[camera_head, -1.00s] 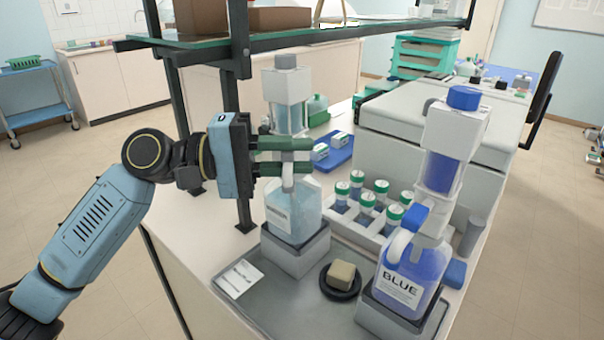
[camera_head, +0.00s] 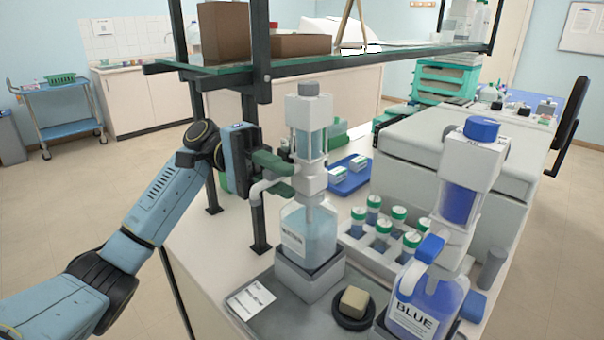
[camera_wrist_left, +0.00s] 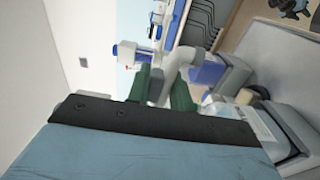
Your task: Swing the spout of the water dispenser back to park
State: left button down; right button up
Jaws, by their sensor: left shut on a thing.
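The water dispenser (camera_head: 306,150) has a clear bottle (camera_head: 308,236) of pale liquid with a grey-capped pump head, standing on a grey block. Its light grey spout (camera_head: 262,186) sticks out to the left of the head and bends down at its end. My left gripper (camera_head: 272,164), with green fingers, is shut on the spout at the dispenser's left side. In the left wrist view the green fingers (camera_wrist_left: 162,88) stand on either side of the spout (camera_wrist_left: 178,62). Part of the grip is hidden in the head view. My right gripper is not in view.
A blue dispenser (camera_head: 430,290) stands at the front right. A dark dish with a tan block (camera_head: 354,302) and a white card (camera_head: 250,299) lie on the grey tray. Green-capped bottles (camera_head: 382,235) stand behind. A shelf post (camera_head: 254,170) rises close to my left gripper.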

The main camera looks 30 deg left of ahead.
pick_arm(q)
jog(key=shift+a+f, duration=0.1)
jog(key=shift+f, duration=0.25)
jog(key=c, duration=1.2)
grip_release()
jog(key=shift+r, duration=0.1)
jog(key=b+v, duration=0.2)
jog(key=v, duration=1.2)
jog(key=shift+a+f, duration=0.2)
